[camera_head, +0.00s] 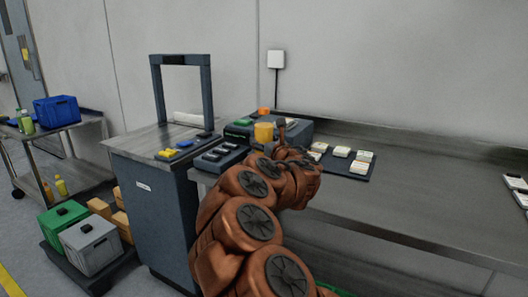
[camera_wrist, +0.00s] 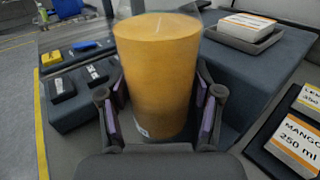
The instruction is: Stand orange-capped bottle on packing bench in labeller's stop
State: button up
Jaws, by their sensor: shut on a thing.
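My gripper (camera_wrist: 158,118) is shut on an amber, bottle-like cylinder (camera_wrist: 156,70), one finger on each side. It looks upright, with a small pale mark low on its side. In the head view the amber body (camera_head: 264,132) shows beyond my arm, with an orange cap (camera_head: 264,111) above it. The part between cap and body is hard to see, and the cap is not visible in the wrist view. A blue-grey machine (camera_head: 298,131), perhaps the labeller, stands just behind and to the right. I cannot make out its stop, or whether the bottle's base touches anything.
A dark mat (camera_head: 358,168) with label cards lies right of the machine on the steel bench (camera_head: 420,205). A control box with dark switches (camera_head: 219,157) is close on the left. A cabinet with a tall frame (camera_head: 181,60) stands farther left. The bench's right part is mostly clear.

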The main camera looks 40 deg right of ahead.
jog(key=shift+f+b, duration=0.35)
jog(key=shift+f, duration=1.3)
jog(key=shift+f, duration=0.15)
jog(key=o, duration=1.5)
jog(key=shift+o, duration=0.2)
jog(key=shift+s, duration=0.1)
jog(key=shift+v, duration=5.95)
